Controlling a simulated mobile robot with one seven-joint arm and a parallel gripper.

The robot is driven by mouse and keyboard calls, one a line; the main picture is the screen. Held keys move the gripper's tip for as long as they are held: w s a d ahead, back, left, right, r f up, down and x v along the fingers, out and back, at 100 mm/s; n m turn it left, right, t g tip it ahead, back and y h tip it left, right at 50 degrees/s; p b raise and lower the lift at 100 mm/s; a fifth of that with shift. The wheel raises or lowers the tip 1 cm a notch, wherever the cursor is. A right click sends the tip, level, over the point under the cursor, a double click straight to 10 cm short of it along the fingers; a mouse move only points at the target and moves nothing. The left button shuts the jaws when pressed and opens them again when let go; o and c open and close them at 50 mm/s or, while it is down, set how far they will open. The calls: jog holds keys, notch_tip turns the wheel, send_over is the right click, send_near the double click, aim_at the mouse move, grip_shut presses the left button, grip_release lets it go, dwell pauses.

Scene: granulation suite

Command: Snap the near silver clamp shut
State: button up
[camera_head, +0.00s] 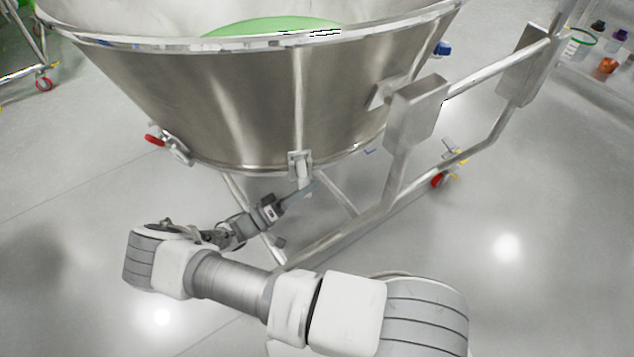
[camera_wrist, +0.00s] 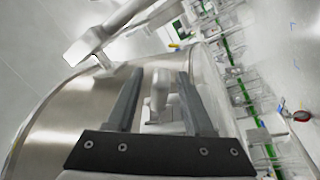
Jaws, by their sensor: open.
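The near silver clamp (camera_head: 301,166) sits on the lower rim of the steel hopper (camera_head: 240,95), at the side facing me. Its lever part hangs down below the rim. My gripper (camera_head: 311,187) is just below and beside the clamp in the head view, its fingers pointing up and to the right. In the wrist view, my gripper (camera_wrist: 160,75) has its two dark fingers apart. A grey piece of the clamp (camera_wrist: 160,90) shows in the gap between them. I cannot tell whether either finger touches it. The gripper holds nothing.
The hopper holds a green mass (camera_head: 270,25). A tubular steel frame (camera_head: 385,200) with a box-shaped bracket (camera_head: 417,108) runs close to the right of my arm. A red-ended fitting (camera_head: 155,140) is at left. A shelf (camera_head: 600,75) with bottles stands far right. Open floor lies at lower right.

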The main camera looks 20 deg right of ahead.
jog(key=shift+x, duration=1.5)
jog(key=shift+c, duration=0.3)
grip_shut()
